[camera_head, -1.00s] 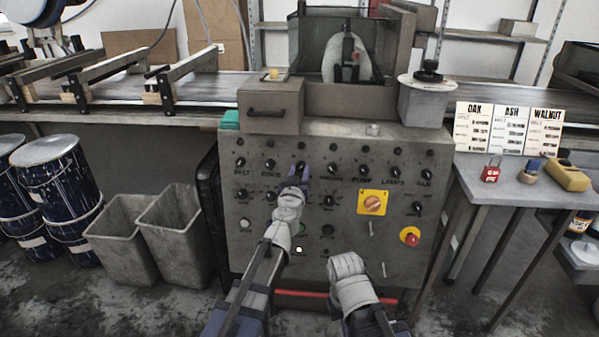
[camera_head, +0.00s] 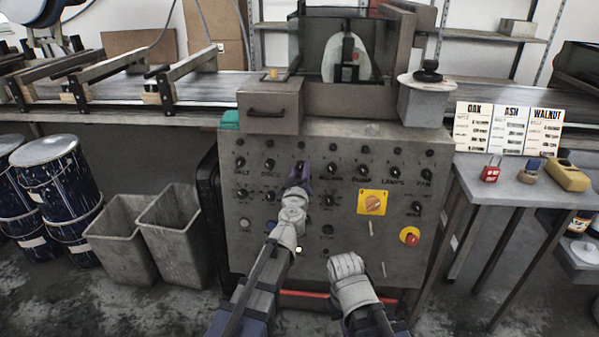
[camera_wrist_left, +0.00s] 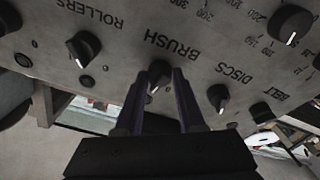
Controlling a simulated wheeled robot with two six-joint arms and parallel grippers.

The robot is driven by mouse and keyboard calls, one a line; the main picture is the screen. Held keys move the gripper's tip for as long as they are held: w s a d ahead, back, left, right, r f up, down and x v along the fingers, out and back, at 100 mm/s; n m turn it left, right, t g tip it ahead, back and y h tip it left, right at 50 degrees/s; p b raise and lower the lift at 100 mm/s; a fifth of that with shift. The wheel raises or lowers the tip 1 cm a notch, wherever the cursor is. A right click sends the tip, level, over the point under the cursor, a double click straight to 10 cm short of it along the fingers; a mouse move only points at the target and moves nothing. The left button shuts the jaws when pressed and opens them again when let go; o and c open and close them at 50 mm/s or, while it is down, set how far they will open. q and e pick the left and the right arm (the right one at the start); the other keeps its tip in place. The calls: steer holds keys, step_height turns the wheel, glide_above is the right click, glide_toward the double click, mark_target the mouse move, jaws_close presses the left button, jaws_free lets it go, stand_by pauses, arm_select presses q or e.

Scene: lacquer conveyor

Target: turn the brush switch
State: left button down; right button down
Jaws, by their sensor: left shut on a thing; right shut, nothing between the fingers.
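The brush switch (camera_wrist_left: 160,72) is a black knob with a pale pointer line, under the printed word BRUSH in the left wrist view. My left gripper (camera_wrist_left: 164,80) is shut on it, one dark finger on each side of the knob. In the head view my left gripper (camera_head: 299,174) reaches the upper row of knobs on the grey control panel (camera_head: 265,250) and covers most of the switch. My right gripper (camera_head: 346,266) is low in front of the panel, apart from it. Its fingertips are hard to see; it is shut and empty.
The discs knob (camera_wrist_left: 218,96) and rollers knob (camera_wrist_left: 83,47) flank the brush switch closely. A yellow-plated rotary switch (camera_head: 372,203) and a red button on yellow (camera_head: 410,236) are right of my left gripper. Two grey bins (camera_head: 172,235) stand left of the panel.

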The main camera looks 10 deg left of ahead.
arm_select(q)
steer(key=n+y, duration=0.1)
steer(key=n, duration=0.4)
steer(key=shift+d+r+p, duration=0.1)
steer(key=shift+p, duration=0.25)
steer(key=shift+n+g+y+p, duration=0.35)
steer(key=shift+n+g+y, duration=0.05)
steer(key=shift+n, duration=1.8)
steer(key=c, duration=0.5)
jaws_free()
steer(key=shift+s, duration=0.1)
steer(key=s, duration=0.5)
steer(key=s+d, duration=0.1)
steer(key=s, duration=0.1)
steer(key=shift+s+d+r+p, duration=0.1)
steer(key=shift+s+r+p, duration=0.15)
steer(key=shift+p, duration=0.05)
